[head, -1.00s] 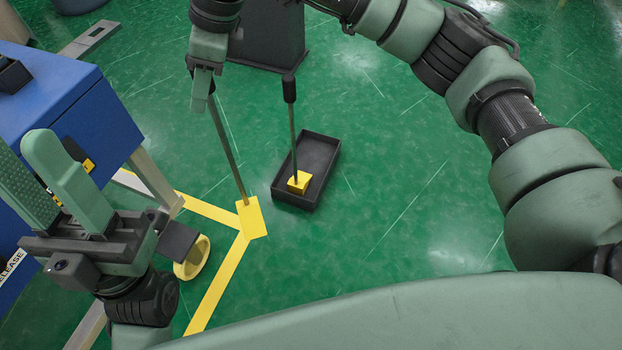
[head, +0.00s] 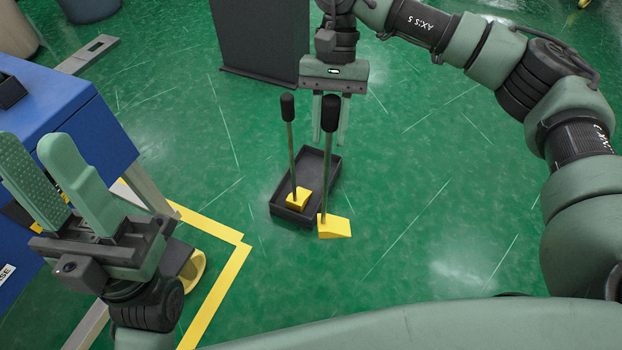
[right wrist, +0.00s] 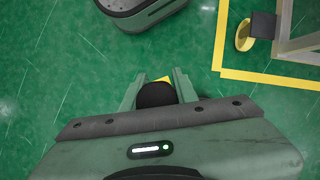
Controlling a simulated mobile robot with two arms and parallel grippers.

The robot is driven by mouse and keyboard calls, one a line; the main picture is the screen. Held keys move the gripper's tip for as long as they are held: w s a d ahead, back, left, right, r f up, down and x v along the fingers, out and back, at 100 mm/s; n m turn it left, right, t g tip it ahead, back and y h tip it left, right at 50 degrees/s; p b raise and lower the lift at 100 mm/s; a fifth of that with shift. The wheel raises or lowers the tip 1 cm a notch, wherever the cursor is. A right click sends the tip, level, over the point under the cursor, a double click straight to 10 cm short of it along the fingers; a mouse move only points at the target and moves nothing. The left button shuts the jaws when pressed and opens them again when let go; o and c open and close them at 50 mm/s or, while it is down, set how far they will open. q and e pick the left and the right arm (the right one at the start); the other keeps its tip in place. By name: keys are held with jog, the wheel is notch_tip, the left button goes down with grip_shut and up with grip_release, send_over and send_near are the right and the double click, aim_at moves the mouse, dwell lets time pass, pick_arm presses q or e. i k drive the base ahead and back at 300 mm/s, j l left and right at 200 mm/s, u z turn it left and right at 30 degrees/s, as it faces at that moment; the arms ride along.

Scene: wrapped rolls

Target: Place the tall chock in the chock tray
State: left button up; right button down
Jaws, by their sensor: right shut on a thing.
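The tall chock (head: 334,227) is a yellow wedge on a long thin rod with a black grip. My right gripper (head: 331,138) is shut on its grip, and the rod hangs nearly upright below. In the right wrist view the black grip (right wrist: 157,95) sits between the fingers, with a sliver of yellow beyond. The black chock tray (head: 322,168) is on the floor. The wedge shows at the tray's near right corner; its height above the floor is unclear. My left gripper (head: 38,152) is open and empty at the left.
Another yellow chock (head: 299,199) with an upright rod and black grip stands in the left near part of the tray. A blue cabinet (head: 60,130) is at left, with yellow floor tape (head: 222,280) beside it. A dark grey panel (head: 258,40) stands behind. Floor to the right is clear.

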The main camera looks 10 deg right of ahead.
aim_at(315, 172)
jog(key=i+l, duration=0.4)
jog(key=i+l+z, duration=0.1)
jog(key=i+l, duration=0.25)
jog(key=i, duration=0.25)
